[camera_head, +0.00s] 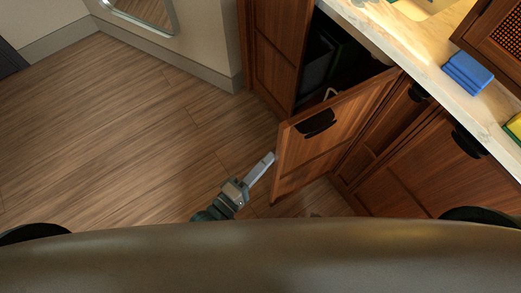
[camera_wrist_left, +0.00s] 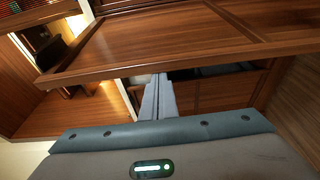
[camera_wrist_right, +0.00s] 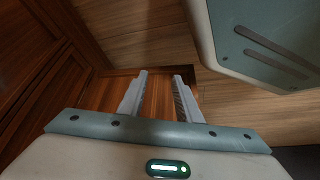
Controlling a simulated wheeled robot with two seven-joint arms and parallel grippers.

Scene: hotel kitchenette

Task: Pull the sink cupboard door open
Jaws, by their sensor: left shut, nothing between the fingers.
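The sink cupboard door (camera_head: 335,138) is brown panelled wood and stands ajar, swung out from the counter front. Its black handle (camera_head: 316,123) is near the top of the free edge. Behind it the dark cupboard inside (camera_head: 325,60) shows. My left gripper (camera_head: 270,157) is shut and empty, beside the door's free edge, low down. In the left wrist view its closed fingers (camera_wrist_left: 158,85) reach to the edge of the door panel (camera_wrist_left: 160,42); I cannot tell whether they touch. My right gripper (camera_wrist_right: 160,80) is open and empty, with a wooden panel beyond its fingers.
The wooden floor (camera_head: 120,130) to the left is clear.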

